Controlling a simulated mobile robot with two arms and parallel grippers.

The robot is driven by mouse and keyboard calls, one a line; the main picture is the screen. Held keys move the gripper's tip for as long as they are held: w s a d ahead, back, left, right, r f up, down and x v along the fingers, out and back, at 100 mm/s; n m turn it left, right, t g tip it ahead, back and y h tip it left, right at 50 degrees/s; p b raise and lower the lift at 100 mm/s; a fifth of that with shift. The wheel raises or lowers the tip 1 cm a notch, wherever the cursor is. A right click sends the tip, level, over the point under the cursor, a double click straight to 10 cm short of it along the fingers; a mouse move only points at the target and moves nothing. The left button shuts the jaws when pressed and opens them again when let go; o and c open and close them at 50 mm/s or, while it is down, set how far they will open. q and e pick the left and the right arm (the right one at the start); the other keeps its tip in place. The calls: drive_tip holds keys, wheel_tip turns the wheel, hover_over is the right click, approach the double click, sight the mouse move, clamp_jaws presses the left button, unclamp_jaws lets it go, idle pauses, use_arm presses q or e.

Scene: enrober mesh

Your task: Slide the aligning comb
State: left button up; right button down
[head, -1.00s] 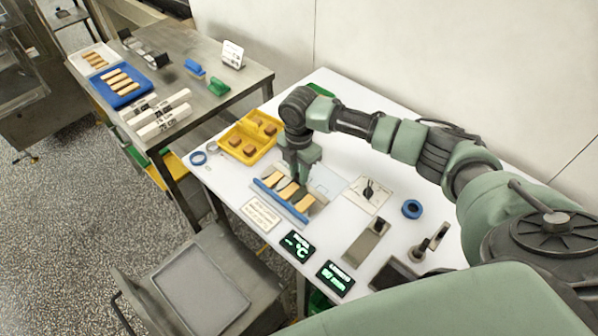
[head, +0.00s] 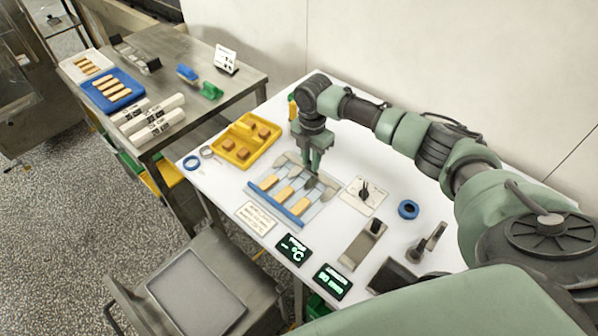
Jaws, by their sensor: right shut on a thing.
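The aligning comb (head: 329,186) is a grey toothed piece on the white table, behind a row of 3 pale biscuit bars (head: 284,194). The bars lie side by side on a pale plate, with a blue bar (head: 275,205) along their front ends. My right gripper (head: 314,172) points down at the comb and is shut on its upper part; the fingers partly hide the grip. The comb's teeth point toward the bars; I cannot tell whether they touch them. My left gripper is not in view.
A yellow tray with brown pieces (head: 235,151) stands to the left. A dial plate (head: 375,193), a blue tape ring (head: 408,209) and a metal block (head: 356,252) stand to the right. Two dark displays (head: 293,249) line the front edge.

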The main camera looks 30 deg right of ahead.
drive_tip(key=shift+w+d, duration=0.15)
drive_tip(key=shift+d, duration=0.3)
drive_tip(key=shift+r, duration=0.1)
drive_tip(key=c, duration=1.4)
unclamp_jaws()
drive_tip(key=shift+o, duration=0.8)
